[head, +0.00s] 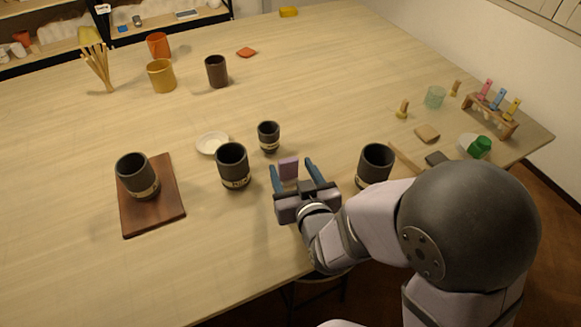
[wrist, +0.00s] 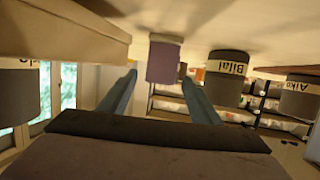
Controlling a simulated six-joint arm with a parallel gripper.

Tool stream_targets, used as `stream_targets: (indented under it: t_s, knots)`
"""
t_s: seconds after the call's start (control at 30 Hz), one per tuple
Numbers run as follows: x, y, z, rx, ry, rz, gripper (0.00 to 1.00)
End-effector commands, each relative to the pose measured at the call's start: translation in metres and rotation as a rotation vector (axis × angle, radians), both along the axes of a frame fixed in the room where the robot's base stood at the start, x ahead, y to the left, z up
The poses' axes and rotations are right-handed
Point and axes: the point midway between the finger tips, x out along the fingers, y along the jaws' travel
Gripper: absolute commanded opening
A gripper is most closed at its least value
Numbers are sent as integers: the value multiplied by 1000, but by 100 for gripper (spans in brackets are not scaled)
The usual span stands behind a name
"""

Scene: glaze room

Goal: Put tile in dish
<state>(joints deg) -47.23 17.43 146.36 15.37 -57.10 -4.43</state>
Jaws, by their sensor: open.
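A small purple upright block (head: 289,167), which may be the tile, stands on the table in line with the gap between my fingers. It also shows in the wrist view (wrist: 163,62). My gripper (head: 292,168) is open, one blue finger on each side of the block's line; I cannot tell whether the block is between the tips or just beyond. No contact shows. A shallow white dish (head: 213,142) lies left of and behind the block and looks empty.
Dark mugs stand close by: one left (head: 232,168), a small one behind (head: 268,137), one right (head: 375,165). Another mug (head: 138,178) stands on a brown board (head: 167,218). A rack (head: 490,115) stands at right. The front left table is clear.

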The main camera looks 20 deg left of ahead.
Motion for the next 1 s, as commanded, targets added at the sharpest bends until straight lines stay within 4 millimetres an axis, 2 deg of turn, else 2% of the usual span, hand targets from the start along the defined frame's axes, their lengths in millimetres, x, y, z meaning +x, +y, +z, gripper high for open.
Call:
stream_targets:
  t_s: [0.07,0.57,0.67,0.93,1.0]
  knots:
    - [-1,-1,0,0,0,0,61]
    - [0,0,4,2,-1,0,61]
    - [0,0,14,4,-4,0,61]
    - [0,0,59,7,-6,0,61]
    - [3,-1,59,-18,28,4,61]
